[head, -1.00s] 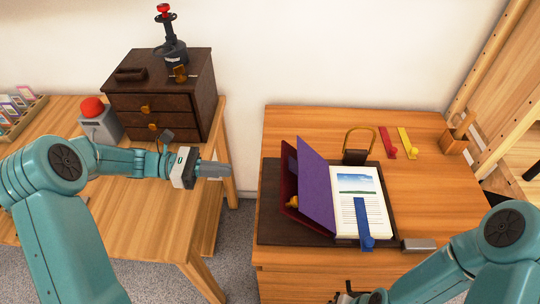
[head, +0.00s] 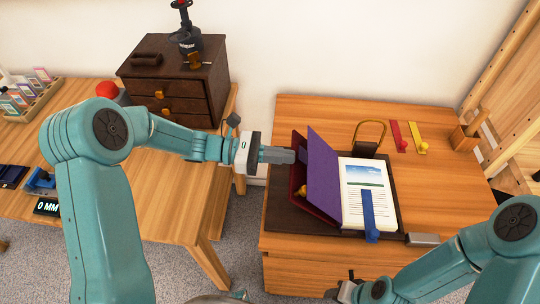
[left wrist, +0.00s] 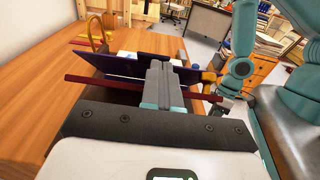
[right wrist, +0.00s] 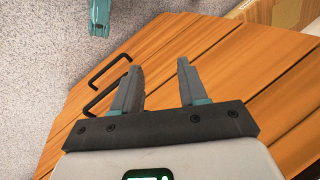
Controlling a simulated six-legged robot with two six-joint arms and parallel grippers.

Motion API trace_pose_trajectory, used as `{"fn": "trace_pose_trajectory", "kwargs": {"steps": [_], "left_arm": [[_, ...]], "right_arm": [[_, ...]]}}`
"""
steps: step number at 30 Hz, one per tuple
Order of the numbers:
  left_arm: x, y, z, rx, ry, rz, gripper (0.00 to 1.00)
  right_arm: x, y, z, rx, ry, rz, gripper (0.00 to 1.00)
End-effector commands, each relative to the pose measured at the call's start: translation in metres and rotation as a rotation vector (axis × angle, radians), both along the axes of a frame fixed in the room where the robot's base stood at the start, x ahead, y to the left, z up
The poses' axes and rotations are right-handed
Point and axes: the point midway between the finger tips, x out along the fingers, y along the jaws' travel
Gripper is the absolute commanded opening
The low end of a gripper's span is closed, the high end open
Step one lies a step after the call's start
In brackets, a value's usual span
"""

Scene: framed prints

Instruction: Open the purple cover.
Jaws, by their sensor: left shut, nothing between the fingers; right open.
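The purple cover (head: 323,178) stands tilted up along the left side of an open book, whose printed page (head: 366,192) faces up. A dark red board (head: 299,168) stands just left of the cover, with a small yellow piece low between them. In the left wrist view the cover (left wrist: 125,64) shows as a dark purple panel beyond the red edge (left wrist: 110,83). My left gripper (head: 292,156) is shut and empty, its tips at the upper edge of the red board; contact is unclear. My right gripper (right wrist: 155,80) is open and empty, low by the desk's front.
A blue strip (head: 369,215) lies over the page. A dark mat (head: 285,215) is under the book. A brass-handled block (head: 367,145), red and yellow strips and a grey block (head: 422,240) are nearby. A dark drawer cabinet (head: 175,85) stands on the left table.

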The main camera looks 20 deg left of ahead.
Motion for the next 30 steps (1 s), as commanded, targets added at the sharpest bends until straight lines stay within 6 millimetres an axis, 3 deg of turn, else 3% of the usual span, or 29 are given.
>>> {"fn": "trace_pose_trajectory", "kwargs": {"steps": [12,17,24,26,30], "left_arm": [[0.002,-0.002,0.004,0.004,0.0,0.001,0.0],[0.004,-0.013,0.025,0.077,0.013,-0.002,0.0],[0.009,-0.044,0.052,0.276,0.054,-0.004,0.0],[0.011,-0.052,0.055,0.313,0.06,-0.003,0.0],[0.014,-0.066,0.055,0.325,0.065,0.001,0.0]], "right_arm": [[0.0,0.0,0.003,0.0,0.0,0.0,0.43],[0.0,0.0,0.03,0.0,0.0,0.0,0.43],[0.0,0.0,0.078,0.0,0.0,0.0,0.43],[0.0,0.0,0.085,0.0,0.0,0.0,0.43],[0.0,0.0,0.081,0.0,0.0,0.0,0.43]]}}
